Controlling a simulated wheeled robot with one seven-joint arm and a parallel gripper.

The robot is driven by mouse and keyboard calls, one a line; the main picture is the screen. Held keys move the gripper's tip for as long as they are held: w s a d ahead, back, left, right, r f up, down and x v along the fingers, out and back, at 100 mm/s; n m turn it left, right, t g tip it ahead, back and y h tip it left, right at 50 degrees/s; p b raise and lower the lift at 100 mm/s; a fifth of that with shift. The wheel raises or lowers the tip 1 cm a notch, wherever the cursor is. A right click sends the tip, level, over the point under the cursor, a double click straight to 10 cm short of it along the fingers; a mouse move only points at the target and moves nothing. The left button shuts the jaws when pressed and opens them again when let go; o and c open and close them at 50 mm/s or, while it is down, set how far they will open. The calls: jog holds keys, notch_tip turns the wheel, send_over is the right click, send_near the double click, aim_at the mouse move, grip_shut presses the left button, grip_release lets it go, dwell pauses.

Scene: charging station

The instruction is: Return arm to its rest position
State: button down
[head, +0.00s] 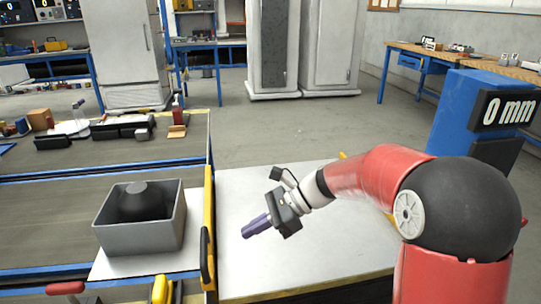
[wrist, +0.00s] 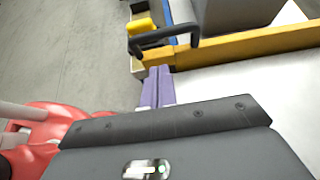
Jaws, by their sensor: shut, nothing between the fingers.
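My red arm (head: 370,170) reaches in from the right in the head view, bent over a white table top (head: 240,190). My gripper (head: 248,230) hangs over that table top, tilted down and to the left. Its purple fingers are together with nothing between them. The fingers also show closed in the wrist view (wrist: 157,85). They point toward a yellow rail (wrist: 240,48) with a black handle (wrist: 165,40) at the table's edge.
A grey bin (head: 140,240) with a dark round object (head: 145,200) in it stands left of the yellow rail. A blue post marked "0 mm" (head: 465,105) stands at the right. Tools lie on the bench (head: 140,152) at the left. Open floor (head: 300,125) lies behind.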

jog(key=s+d+r+n+t+h, duration=0.3)
jog(key=s+d+n+t+h, duration=0.5)
jog(key=d, duration=1.4)
jog(key=s+n+h, duration=0.3)
jog(key=s+n, duration=0.4)
jog(key=s, duration=0.3)
jog(key=shift+s, duration=0.4)
